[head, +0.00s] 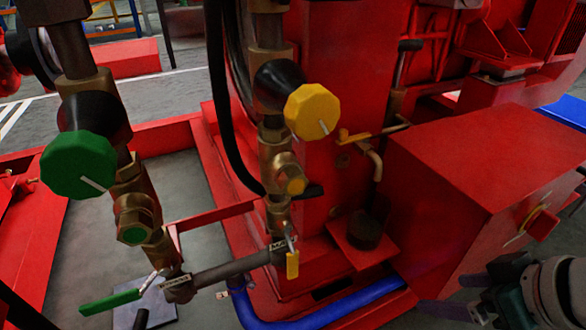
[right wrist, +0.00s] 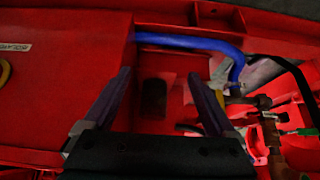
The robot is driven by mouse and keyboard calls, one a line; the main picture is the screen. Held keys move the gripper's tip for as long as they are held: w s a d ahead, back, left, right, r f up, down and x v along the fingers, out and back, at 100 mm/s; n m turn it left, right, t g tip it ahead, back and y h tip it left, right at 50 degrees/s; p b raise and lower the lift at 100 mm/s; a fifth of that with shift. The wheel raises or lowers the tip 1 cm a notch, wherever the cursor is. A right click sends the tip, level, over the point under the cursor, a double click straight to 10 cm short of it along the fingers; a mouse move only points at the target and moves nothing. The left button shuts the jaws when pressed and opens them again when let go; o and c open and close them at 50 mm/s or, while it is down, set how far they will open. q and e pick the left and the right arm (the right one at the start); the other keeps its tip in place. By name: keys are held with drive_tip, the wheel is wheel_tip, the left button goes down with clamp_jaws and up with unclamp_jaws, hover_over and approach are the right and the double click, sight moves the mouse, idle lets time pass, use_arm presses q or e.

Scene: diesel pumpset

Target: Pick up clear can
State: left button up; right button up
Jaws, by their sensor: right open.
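A short dark cylinder (head: 364,230) stands upright on a small red shelf (head: 345,252) beside the large red box; it is the only can-like thing I see, and it looks dark, not plainly clear. In the right wrist view a dark shape (right wrist: 153,98), likely the same cylinder, shows between the fingers and beyond them. My right gripper (head: 443,295) is at the lower right in the head view, in front of the red box and apart from the cylinder. In the right wrist view its two fingers (right wrist: 158,73) are spread with nothing held. My left gripper is not in view.
The large red box (head: 440,170) stands between the shelf and the right side. A blue hose (head: 330,310) runs below the shelf. Brass pipes with a yellow knob (head: 312,110) and a green knob (head: 78,165) rise left of the shelf. A yellow-handled valve (head: 292,264) hangs near it.

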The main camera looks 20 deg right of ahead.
drive_tip(key=b, duration=0.8)
approach(371, 204)
drive_tip(key=s+f, duration=0.1)
drive_tip(key=s+a+f, duration=0.1)
drive_tip(key=f, duration=0.1)
drive_tip(key=s+a+f, duration=0.1)
drive_tip(key=f, duration=0.1)
drive_tip(key=shift+w+r, duration=0.15)
drive_tip(key=shift+w, duration=0.25)
drive_tip(key=w+b, duration=0.1)
drive_tip(key=w, duration=0.1)
drive_tip(key=w+b, duration=0.1)
drive_tip(key=b, duration=0.1)
drive_tip(key=w+f+b, duration=0.1)
drive_tip(key=w+b, duration=0.1)
drive_tip(key=shift+w+a, duration=0.3)
drive_tip(key=shift+s, duration=0.15)
drive_tip(key=shift+c, duration=0.4)
drive_tip(key=c, duration=0.3)
clamp_jaws()
drive_tip(key=shift+r, duration=0.1)
